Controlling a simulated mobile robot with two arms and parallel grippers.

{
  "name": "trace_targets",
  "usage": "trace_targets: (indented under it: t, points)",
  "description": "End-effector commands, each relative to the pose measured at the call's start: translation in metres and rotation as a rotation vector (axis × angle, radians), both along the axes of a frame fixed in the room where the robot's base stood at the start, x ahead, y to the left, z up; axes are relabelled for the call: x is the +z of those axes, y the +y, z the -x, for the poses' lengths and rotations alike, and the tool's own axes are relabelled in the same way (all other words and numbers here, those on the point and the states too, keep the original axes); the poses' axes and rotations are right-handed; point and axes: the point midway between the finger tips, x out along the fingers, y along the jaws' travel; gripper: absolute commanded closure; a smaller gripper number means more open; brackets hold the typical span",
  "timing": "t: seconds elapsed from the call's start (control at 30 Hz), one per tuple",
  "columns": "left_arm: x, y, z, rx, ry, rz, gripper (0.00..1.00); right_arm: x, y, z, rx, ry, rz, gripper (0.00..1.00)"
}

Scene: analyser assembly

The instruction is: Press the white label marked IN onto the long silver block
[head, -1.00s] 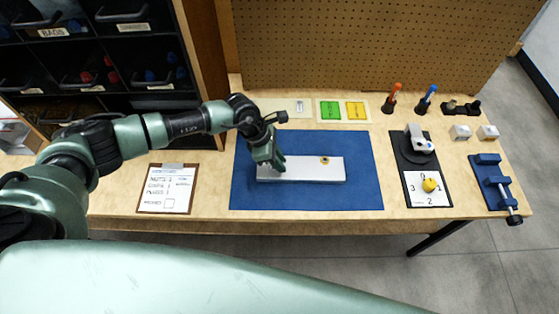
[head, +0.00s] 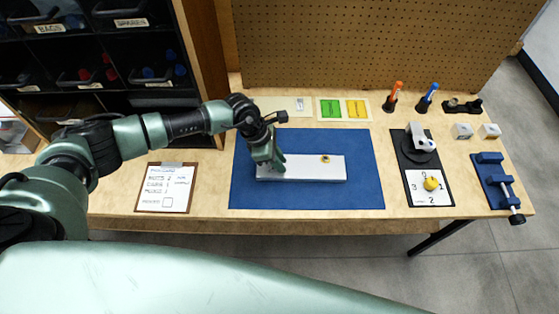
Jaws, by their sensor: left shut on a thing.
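The long silver block (head: 305,169) lies flat on the blue mat (head: 350,196), its long side running left to right. A small brass-coloured round part (head: 326,159) sits on its top towards the right. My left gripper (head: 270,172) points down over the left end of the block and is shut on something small. The fingers hide what they hold, and I cannot make out the white IN label or whether it touches the block. My right gripper is not in view.
A pale card (head: 299,105) and a tray with green (head: 331,108) and yellow pieces lie behind the mat. A clipboard (head: 166,188) lies left. A black fixture (head: 422,165), a blue vise (head: 493,181) and two pens stand right. The mat's right part is clear.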

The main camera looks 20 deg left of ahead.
Motion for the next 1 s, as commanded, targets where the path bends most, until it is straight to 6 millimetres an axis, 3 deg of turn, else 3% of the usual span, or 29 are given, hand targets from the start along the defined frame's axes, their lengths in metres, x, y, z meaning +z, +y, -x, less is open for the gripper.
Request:
trace_targets:
  t: [1.0]
  points:
    - [-0.0059, 0.0002, -0.0002, 0.0, 0.0, 0.0, 1.0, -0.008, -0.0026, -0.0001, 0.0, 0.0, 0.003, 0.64]
